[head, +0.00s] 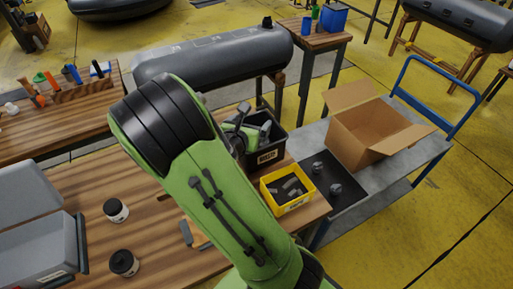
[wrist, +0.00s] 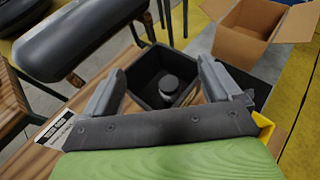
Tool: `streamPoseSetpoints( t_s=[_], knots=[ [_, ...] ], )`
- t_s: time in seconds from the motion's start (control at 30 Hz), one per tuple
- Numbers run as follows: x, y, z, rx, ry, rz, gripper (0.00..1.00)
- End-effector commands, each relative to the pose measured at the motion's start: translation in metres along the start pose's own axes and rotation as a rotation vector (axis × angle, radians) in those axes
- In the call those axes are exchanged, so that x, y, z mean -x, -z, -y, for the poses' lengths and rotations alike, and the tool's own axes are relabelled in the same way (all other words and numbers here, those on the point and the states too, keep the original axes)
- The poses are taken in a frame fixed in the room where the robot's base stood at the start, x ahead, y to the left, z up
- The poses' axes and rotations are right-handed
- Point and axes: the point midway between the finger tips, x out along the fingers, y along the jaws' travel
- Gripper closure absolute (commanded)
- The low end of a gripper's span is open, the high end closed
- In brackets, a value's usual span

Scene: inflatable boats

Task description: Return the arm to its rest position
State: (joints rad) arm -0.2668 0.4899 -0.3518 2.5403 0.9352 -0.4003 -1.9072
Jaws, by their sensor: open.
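My green arm crosses the middle of the head view. My gripper (head: 243,127) is partly hidden behind it, above the black bin (head: 267,157) labelled as waste at the bench's back edge. In the wrist view, the two grey fingers of my gripper (wrist: 162,70) stand wide apart with nothing held between them. Beyond them is the open black bin (wrist: 141,80), with a dark-lidded jar (wrist: 169,86) inside. The jar looks apart from both fingers.
A yellow bin (head: 286,188) of grey parts sits right of my arm. Two jars (head: 116,210) and a grey case (head: 38,225) are at left. A trolley (head: 385,180) bears a cardboard box (head: 368,128). A grey inflatable tube (head: 215,58) lies behind the bench.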

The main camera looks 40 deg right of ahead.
Motion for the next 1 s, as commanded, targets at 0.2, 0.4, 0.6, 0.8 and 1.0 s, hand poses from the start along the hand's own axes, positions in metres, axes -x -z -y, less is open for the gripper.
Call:
streamPoseSetpoints(
  t_s=[0.2,0.4,0.6,0.8,1.0],
  knots=[
    [0.007,0.008,0.001,-0.008,-0.008,-0.02,0.09],
    [0.008,0.006,0.001,-0.008,-0.007,-0.024,0.09],
    [0.008,0.005,0.001,-0.007,-0.007,-0.023,0.09],
    [0.009,0.006,0.002,-0.04,-0.005,-0.036,0.09],
    [0.045,0.031,0.012,-0.773,0.086,-0.341,0.09]
  ],
)
